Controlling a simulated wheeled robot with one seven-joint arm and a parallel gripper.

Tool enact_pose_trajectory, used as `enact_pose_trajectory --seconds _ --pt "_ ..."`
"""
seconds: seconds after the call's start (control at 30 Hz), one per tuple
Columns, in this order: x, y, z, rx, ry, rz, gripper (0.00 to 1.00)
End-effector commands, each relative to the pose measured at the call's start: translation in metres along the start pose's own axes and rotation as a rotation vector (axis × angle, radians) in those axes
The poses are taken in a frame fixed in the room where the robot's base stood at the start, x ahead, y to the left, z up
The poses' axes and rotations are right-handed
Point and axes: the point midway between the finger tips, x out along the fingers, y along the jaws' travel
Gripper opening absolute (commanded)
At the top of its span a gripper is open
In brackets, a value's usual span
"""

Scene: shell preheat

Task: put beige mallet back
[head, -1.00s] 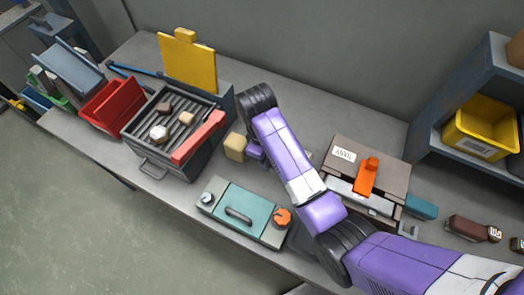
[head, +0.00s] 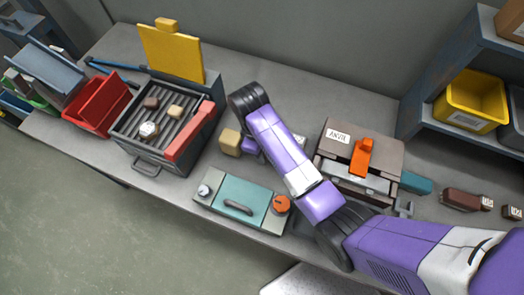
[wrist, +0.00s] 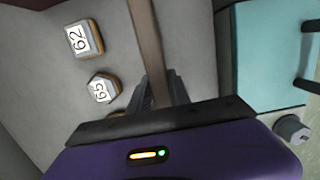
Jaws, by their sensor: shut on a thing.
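The beige mallet's blocky head (head: 230,141) shows in the head view between the dark grill box and my arm. Its brown handle (wrist: 147,35) runs down from the top edge of the wrist view to between my fingertips. My gripper (wrist: 160,92) is shut on this handle. In the head view my gripper and most of the handle are hidden behind my purple arm. The mallet head is out of frame in the wrist view. I cannot tell whether the mallet touches the bench.
A teal-lidded box (head: 236,203) is at the bench's front edge, right of the handle in the wrist view. Blocks marked 62 (wrist: 84,38) and 65 (wrist: 103,88) lie left of the handle. The grill box (head: 158,160) and anvil case (head: 384,152) flank my arm.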

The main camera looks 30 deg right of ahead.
Motion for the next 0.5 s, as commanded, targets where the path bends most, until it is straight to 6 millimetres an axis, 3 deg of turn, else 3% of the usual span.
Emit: enact_pose_trajectory --seconds 0.5 --pt "0.0080 0.0004 -0.0018 0.000 0.002 0.001 0.00"
